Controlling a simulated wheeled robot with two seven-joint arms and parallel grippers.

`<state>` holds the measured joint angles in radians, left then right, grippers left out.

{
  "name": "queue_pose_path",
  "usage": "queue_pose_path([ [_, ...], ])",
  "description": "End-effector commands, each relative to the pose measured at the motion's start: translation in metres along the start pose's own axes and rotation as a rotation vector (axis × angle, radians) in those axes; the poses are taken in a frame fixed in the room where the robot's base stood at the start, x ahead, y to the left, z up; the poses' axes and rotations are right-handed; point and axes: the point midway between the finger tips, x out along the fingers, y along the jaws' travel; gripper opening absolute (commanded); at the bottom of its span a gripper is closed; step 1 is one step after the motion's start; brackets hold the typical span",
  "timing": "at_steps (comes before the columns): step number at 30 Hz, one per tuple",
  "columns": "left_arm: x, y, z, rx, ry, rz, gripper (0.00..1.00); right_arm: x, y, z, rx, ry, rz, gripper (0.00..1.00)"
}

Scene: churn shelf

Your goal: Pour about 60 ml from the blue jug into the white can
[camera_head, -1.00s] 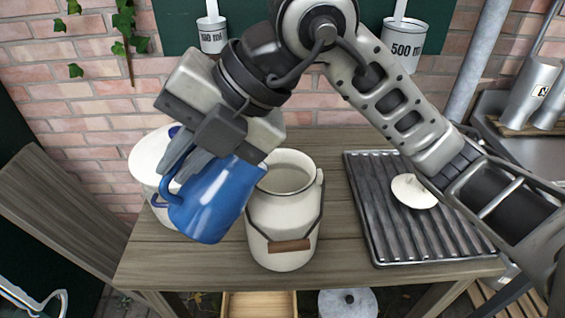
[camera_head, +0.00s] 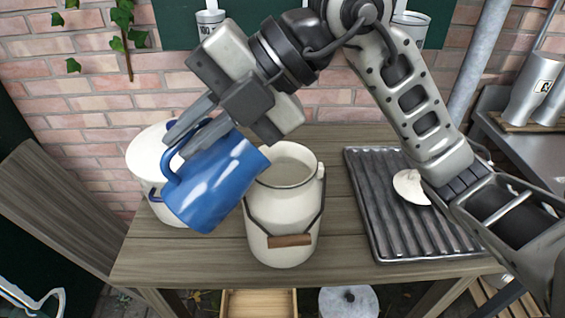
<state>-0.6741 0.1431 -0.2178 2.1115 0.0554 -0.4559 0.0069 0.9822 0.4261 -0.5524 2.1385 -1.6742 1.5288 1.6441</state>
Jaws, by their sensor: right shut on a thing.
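The blue jug (camera_head: 213,183) is held by my right gripper (camera_head: 190,137), which is shut on it near its handle. The jug is tilted to the right, with its rim near the mouth of the white can (camera_head: 280,222). The white can stands upright on the wooden table, its top open and its wire handle with a wooden grip hanging at the front. I cannot see any liquid stream, nor the liquid level in the jug or the can. My left gripper does not show.
A ribbed metal tray (camera_head: 385,225) with a white lid (camera_head: 410,186) lies on the right of the table (camera_head: 190,258). A brick wall is behind.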

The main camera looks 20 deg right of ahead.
Motion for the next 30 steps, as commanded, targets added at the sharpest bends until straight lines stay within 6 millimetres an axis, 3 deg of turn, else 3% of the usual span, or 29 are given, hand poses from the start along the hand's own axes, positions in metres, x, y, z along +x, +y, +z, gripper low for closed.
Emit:
queue_pose_path([
  [30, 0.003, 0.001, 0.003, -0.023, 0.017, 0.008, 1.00, -0.012, -0.001, 0.006, 0.044, 0.046, 0.103, 0.00],
])
